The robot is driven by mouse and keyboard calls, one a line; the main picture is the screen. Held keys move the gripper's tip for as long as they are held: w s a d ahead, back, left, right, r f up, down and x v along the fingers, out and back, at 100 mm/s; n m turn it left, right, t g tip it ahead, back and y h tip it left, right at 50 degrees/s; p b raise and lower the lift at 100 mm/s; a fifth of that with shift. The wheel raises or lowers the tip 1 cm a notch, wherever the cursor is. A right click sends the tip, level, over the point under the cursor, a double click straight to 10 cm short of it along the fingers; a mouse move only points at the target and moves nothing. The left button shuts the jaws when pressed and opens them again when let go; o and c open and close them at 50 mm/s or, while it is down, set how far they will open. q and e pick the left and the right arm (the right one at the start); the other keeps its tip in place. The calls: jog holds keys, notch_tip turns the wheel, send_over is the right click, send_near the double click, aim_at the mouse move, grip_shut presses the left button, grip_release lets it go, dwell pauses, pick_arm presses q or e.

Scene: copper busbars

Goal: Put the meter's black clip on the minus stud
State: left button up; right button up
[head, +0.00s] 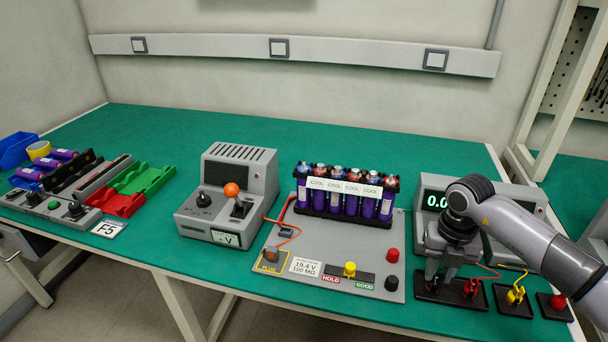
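My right gripper (439,280) points down at the left end of a black holder block (455,294) in front of the grey meter (431,183). A dark shape shows between its fingers and may be the black clip, but the fingers hide most of it. I cannot tell whether they are closed on it. A red clip (471,288) stands on the same block, just right of the gripper. The black stud (391,283), probably the minus one, stands bare at the right front of the grey board (345,293), left of the gripper. My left gripper is not in view.
A red stud (392,255) stands behind the black one, and a yellow knob (350,269) to its left. Several purple cells (352,203) stand in a rack behind. A yellow clip (515,296) and a red button (557,302) are at right. My arm covers part of the meter.

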grip_shut()
notch_tip(320, 180, up, 4)
jog(key=p, duration=0.3)
dwell(0.3)
